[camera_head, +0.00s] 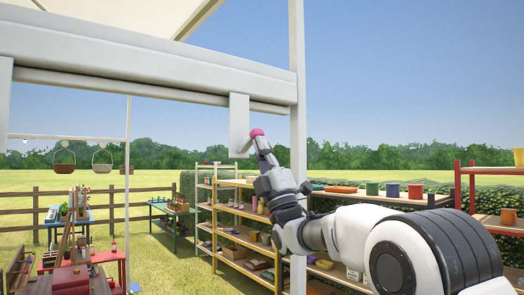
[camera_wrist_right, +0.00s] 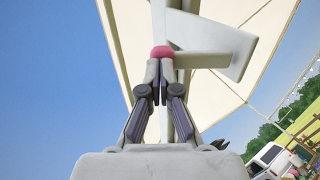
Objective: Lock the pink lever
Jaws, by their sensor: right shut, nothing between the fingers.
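The pink lever end (camera_head: 257,133) shows as a small rounded pink tip beside a white hanging bracket (camera_head: 239,122) under the canopy's crossbar. In the right wrist view the pink tip (camera_wrist_right: 162,51) sits right at my fingertips, against the pale frame. My right gripper (camera_head: 262,144) reaches up to it from below and is shut with nothing held. In the wrist view its fingers (camera_wrist_right: 160,68) are together, just under the pink tip; they seem to touch it, but contact is hard to tell. The rest of the lever is hidden. My left gripper is not in view.
The white crossbar (camera_head: 150,62) runs across the upper left and meets a white upright post (camera_head: 298,150) beside my right arm. Shelves with pots (camera_head: 245,235) stand behind and below. A red shelf (camera_head: 485,172) is at the right.

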